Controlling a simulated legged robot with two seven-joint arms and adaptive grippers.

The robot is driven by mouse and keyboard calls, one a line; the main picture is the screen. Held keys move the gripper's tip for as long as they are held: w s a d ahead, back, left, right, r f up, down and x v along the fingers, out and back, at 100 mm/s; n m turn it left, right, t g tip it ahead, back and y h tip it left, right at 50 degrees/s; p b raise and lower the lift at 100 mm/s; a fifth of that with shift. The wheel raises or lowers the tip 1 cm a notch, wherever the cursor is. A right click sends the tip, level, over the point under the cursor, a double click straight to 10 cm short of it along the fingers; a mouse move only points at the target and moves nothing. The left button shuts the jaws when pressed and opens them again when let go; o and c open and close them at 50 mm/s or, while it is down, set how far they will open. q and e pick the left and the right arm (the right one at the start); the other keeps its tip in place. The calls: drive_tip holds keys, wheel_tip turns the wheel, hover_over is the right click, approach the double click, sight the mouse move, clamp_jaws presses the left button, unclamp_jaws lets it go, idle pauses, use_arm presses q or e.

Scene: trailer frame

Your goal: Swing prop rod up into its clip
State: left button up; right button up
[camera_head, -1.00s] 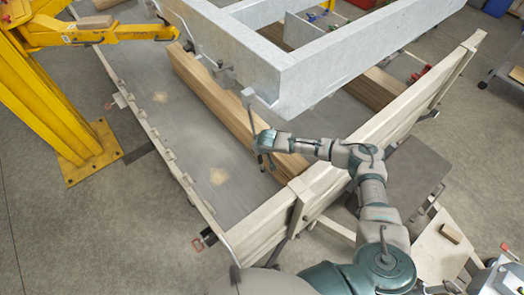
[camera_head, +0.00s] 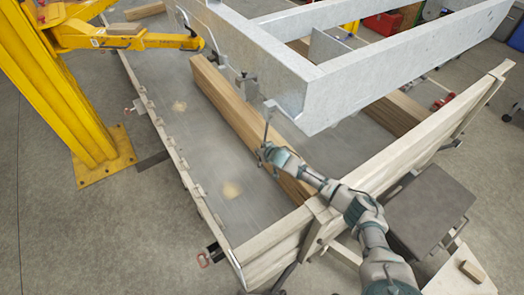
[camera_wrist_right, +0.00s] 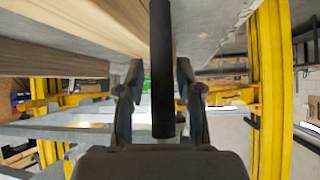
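The grey prop rod (camera_head: 266,126) hangs steeply from a bracket at the near lower corner of the raised grey metal frame (camera_head: 300,85). A small dark clip-like fitting (camera_head: 245,77) sits on the frame's side, farther back; I cannot tell for certain that it is the clip. My right gripper (camera_head: 265,152) is at the rod's lower end, above the trailer bed. In the right wrist view the dark rod (camera_wrist_right: 161,70) runs between the two fingers (camera_wrist_right: 158,85), with narrow gaps seen on both sides. My left gripper is not in view.
A long timber beam (camera_head: 235,105) lies on the trailer bed (camera_head: 205,150) under the frame. A wooden side board (camera_head: 420,130) runs along the right, beneath my right arm. A yellow hoist (camera_head: 130,38) stands at the back left, its arm reaching near the frame.

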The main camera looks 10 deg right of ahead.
drive_tip(key=v, duration=1.1)
drive_tip(key=shift+s+r, duration=0.2)
drive_tip(key=shift+s, duration=0.1)
drive_tip(key=shift+d, duration=0.15)
